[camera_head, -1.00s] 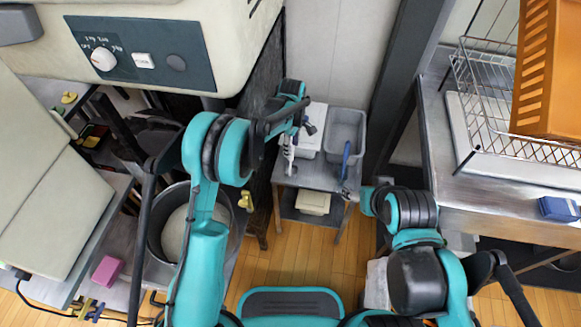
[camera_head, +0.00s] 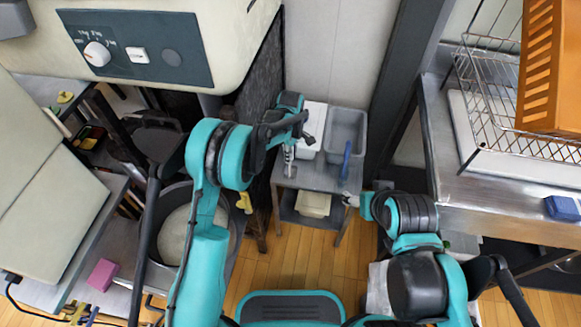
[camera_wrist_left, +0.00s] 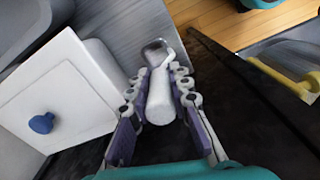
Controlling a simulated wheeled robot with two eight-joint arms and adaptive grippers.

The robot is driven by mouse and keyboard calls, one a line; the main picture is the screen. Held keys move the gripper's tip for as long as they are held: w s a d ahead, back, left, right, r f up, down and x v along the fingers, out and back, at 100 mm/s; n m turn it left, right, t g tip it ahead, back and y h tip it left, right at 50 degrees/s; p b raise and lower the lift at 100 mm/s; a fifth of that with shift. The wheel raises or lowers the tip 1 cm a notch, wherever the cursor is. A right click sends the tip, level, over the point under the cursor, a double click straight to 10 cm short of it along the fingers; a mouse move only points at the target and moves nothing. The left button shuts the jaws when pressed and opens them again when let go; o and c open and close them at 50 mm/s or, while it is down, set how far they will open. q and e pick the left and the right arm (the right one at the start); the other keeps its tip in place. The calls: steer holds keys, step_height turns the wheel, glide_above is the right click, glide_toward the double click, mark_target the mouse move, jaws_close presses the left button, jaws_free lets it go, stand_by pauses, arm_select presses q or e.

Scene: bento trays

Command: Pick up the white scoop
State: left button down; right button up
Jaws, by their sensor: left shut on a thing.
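The white scoop (camera_wrist_left: 160,98) is in the left wrist view, its thick white handle between the two fingers of my left gripper (camera_wrist_left: 160,85). The fingers are shut on the handle. The scoop's far end lies over the grey metal surface of the small table; whether it touches is unclear. In the head view my left gripper (camera_head: 289,155) is over the left side of the small table (camera_head: 315,179), and the scoop is mostly hidden there. My right gripper (camera_head: 350,200) is by the table's right front corner, small and partly hidden; its fingers are not clear.
A white box (camera_wrist_left: 60,85) with a blue knob stands beside the scoop. A grey bin (camera_head: 345,122) with a blue-handled item (camera_head: 346,160) is to its right. A dark panel (camera_head: 262,110) stands close on the left. A steel counter with a wire rack (camera_head: 490,100) is at right.

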arm_select(q)
steer(key=shift+r, duration=0.1)
step_height(320, 180, up, 4)
steer(key=shift+r+p, duration=0.15)
steer(key=shift+p, duration=1.1)
steer(key=s+d+r+p, duration=0.3)
steer(key=s+d+r, duration=0.3)
steer(key=s+d, duration=0.2)
steer(key=shift+s+r+p, duration=0.25)
steer(key=shift+p, duration=0.1)
